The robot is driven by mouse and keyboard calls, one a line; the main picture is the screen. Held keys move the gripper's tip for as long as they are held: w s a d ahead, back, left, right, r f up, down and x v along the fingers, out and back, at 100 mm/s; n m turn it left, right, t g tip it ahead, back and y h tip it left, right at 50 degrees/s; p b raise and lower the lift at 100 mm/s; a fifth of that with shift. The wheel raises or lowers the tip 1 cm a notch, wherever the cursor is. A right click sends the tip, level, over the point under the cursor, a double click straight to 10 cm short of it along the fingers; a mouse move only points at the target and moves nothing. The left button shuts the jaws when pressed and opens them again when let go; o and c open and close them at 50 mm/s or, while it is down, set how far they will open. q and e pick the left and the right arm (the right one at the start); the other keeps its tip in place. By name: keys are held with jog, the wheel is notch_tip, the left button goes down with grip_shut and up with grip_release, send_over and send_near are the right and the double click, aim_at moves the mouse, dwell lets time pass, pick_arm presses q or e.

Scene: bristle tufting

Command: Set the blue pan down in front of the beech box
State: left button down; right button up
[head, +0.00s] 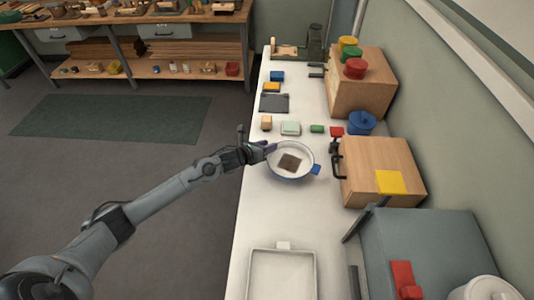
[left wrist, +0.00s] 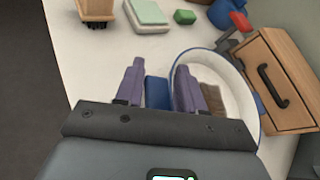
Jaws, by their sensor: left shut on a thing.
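The blue pan (head: 304,172) has a blue rim, a white inside and blue handles on two sides. A flat brown square (head: 289,163) lies in it. My left gripper (head: 269,148) is shut on the pan's left handle, which shows between the purple fingers (left wrist: 158,90) in the left wrist view. The pan is level over the white bench, left of a light wooden box (head: 376,160) with a dark front handle, likely the beech box. I cannot tell whether the pan touches the bench. My right gripper is not in view.
Behind the pan lie a wooden brush (head: 266,123), a pale green block (head: 290,128), a green block (head: 317,128) and a blue pot (head: 361,123). A second wooden box (head: 360,90) carries coloured pots. A white tray (head: 256,275) and grey box (head: 420,240) are nearer. Bench between pan and tray is clear.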

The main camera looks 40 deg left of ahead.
pick_arm(q)
notch_tip(320, 180, down, 3)
jog(key=shift+r+b, duration=0.1)
jog(key=shift+b, duration=0.25)
jog(key=shift+f, duration=0.3)
jog(key=c, duration=0.7)
grip_release()
jog(key=shift+f, duration=0.1)
jog(key=shift+s, duration=0.1)
